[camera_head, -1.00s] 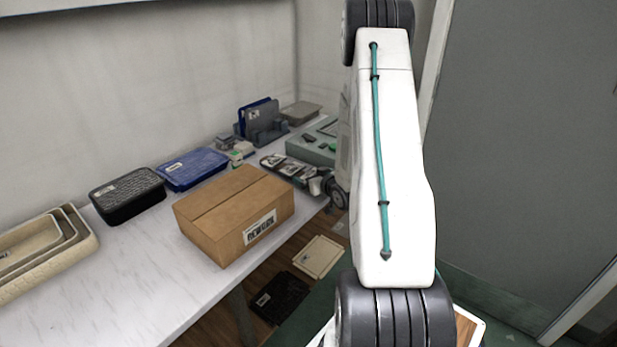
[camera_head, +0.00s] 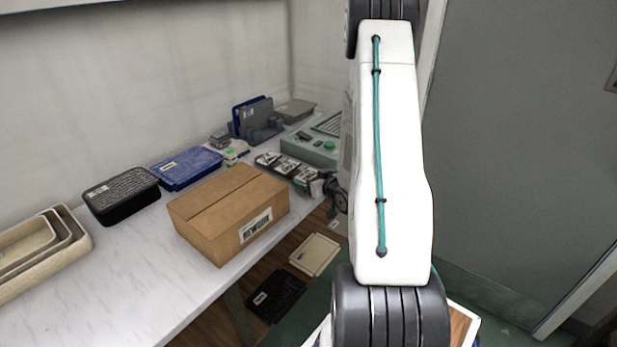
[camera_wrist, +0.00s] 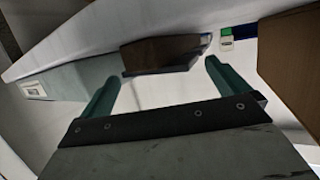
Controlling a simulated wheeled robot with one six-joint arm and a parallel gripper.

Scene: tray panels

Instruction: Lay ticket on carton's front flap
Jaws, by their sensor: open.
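The carton (camera_head: 208,211) is a closed brown box on the table, with a white label reading "REWORK" (camera_head: 256,226) on its front side. A brown surface at the right edge of the wrist view (camera_wrist: 292,50) looks like a carton side. No ticket can be told for certain. A small white and green item (camera_head: 236,150) stands behind the carton, and a similar one shows in the wrist view (camera_wrist: 226,40). My gripper (camera_wrist: 162,82) is open, its two green fingers wide apart with nothing held between them. In the head view its fingers are hidden.
Behind the carton are a black bin (camera_head: 121,196), a blue bin (camera_head: 186,169) and a dark tray of several cards (camera_head: 287,167). Nested beige trays (camera_head: 74,240) stand at left, a grey-green box (camera_head: 309,150) at the back right.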

